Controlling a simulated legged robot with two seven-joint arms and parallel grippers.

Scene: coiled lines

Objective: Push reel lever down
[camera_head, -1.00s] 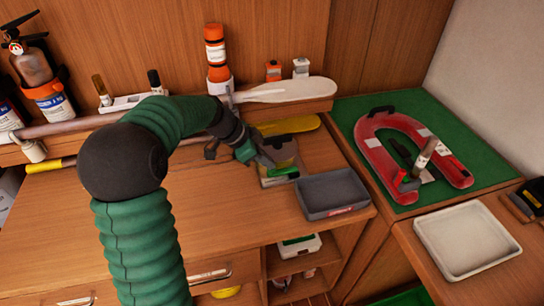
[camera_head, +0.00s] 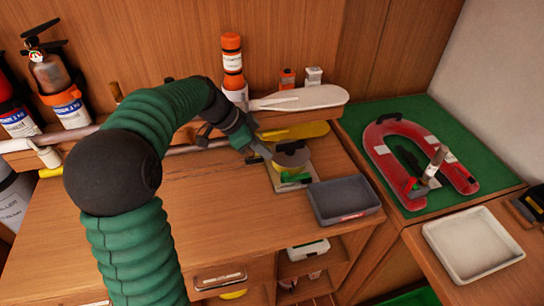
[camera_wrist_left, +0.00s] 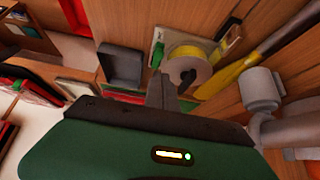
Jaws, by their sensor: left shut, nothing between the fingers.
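The reel (camera_head: 292,154) is a pale round spool on a light base plate (camera_head: 282,187) on the wooden counter. Its green lever (camera_head: 296,177) lies low at the near side of the spool. In the left wrist view the reel (camera_wrist_left: 201,69) shows yellow line around a grey hub, with the green lever (camera_wrist_left: 157,55) on its left. My left gripper (camera_head: 266,152) is shut and empty, with its tips close to the reel's left side. Its fingers (camera_wrist_left: 168,92) also show in the left wrist view; whether they touch the reel is unclear. My right gripper is out of view.
A dark grey tray (camera_head: 343,215) stands right of the reel. A yellow paddle (camera_head: 300,130) and a white paddle (camera_head: 315,98) lie behind it. An orange flare bottle (camera_head: 232,60) stands at the back. The counter's front left is clear.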

